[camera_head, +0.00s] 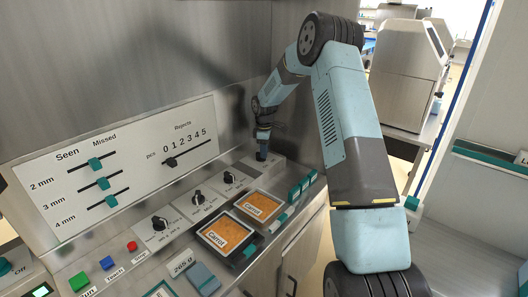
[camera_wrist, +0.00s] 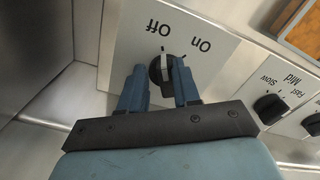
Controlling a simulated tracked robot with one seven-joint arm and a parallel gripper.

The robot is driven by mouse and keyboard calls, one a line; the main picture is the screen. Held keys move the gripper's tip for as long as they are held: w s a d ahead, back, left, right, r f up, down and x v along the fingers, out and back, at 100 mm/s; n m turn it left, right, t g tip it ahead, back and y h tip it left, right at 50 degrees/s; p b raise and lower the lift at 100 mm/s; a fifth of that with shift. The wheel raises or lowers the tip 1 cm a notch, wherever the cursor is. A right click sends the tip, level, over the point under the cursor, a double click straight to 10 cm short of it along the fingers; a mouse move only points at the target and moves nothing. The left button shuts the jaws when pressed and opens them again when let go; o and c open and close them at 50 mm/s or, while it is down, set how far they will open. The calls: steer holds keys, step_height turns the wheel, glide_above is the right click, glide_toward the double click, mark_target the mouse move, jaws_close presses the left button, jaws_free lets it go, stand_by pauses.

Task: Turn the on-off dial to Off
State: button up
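The on-off dial (camera_wrist: 160,70) is a black round knob with a pale pointer mark on a white plate (camera_wrist: 125,42) printed Off and On. In the wrist view the mark points up the picture, toward the Off label. My gripper (camera_wrist: 158,68) is at the dial with its two blue fingers apart, one on each side of the knob. The right finger overlaps the knob's edge; I cannot tell whether it touches. The left finger shows a small gap. In the head view my gripper (camera_head: 262,155) points down at the panel's far end and hides the dial.
Other dials (camera_head: 198,196) and a speed dial (camera_wrist: 270,108) sit along the same sloped panel. Two carrot packs (camera_head: 226,236) lie in front of them. A steel wall with a slider board (camera_head: 120,160) rises behind. Green blocks (camera_head: 300,186) stand near the panel's right end.

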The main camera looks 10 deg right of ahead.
steer(key=shift+o, duration=1.2)
steer(key=shift+a, duration=0.15)
step_height(320, 180, up, 14)
steer(key=shift+f, duration=0.2)
